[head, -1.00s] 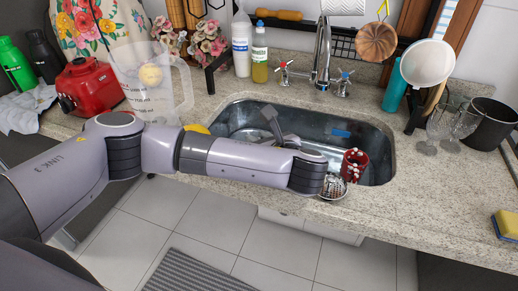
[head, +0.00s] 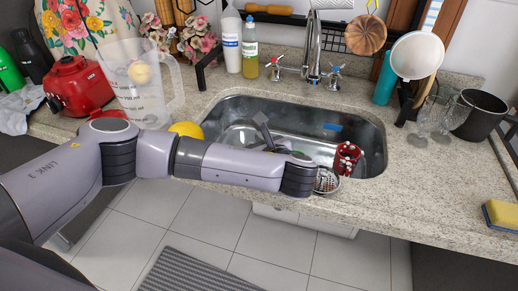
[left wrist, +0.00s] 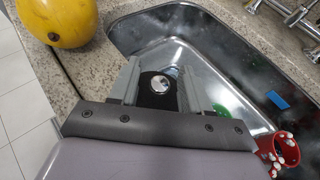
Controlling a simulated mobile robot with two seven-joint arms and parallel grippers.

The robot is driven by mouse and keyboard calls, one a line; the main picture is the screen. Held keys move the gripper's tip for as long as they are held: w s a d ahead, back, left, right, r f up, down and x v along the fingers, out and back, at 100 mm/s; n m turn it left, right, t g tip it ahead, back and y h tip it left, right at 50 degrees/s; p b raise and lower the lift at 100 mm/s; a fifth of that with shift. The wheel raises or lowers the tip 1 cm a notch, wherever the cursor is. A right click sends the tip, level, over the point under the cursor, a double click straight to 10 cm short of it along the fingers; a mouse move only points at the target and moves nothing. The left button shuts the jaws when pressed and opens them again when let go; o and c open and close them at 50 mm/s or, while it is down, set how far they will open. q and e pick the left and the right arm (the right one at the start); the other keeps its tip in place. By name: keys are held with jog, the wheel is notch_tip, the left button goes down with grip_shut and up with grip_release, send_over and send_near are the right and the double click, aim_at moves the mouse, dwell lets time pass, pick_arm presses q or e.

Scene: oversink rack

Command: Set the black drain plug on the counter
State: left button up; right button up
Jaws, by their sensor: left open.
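In the left wrist view, the black drain plug (left wrist: 150,95) with its round shiny metal knob lies between the two fingers of my left gripper (left wrist: 158,76). The jaws are open, one finger on each side of it. I cannot tell whether either finger touches it. The sink basin (left wrist: 205,68) is beneath and beyond. In the head view, my left forearm crosses in front of the sink (head: 350,115) and hides most of the gripper and the plug. The granite counter (head: 420,190) surrounds the sink. My right gripper is not in view.
A yellow fruit (head: 187,130) and clear jug (head: 135,80) are left. Glasses and a black pot (head: 480,115) stand right. The front-right counter is mostly clear, with a sponge (head: 502,214).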

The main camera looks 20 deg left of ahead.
pick_arm(q)
jog(key=v, duration=0.3)
jog(key=p+v, duration=0.1)
jog(key=p, duration=0.1)
jog(key=p+v, duration=0.2)
jog(key=shift+r+p, duration=0.35)
jog(key=shift+r, duration=0.05)
jog(key=shift+s+d+f+b, duration=0.15)
jog(key=shift+d+f+b, duration=0.05)
jog(key=shift+d+b, duration=0.25)
jog(key=shift+s+d+r, duration=0.2)
jog(key=shift+s+d, duration=0.2)
jog(key=shift+s+d+r, duration=0.1)
jog(key=shift+s+r, duration=0.1)
jog(key=shift+s, duration=0.2)
jog(key=shift+v, duration=1.5)
jog(key=shift+s, duration=0.1)
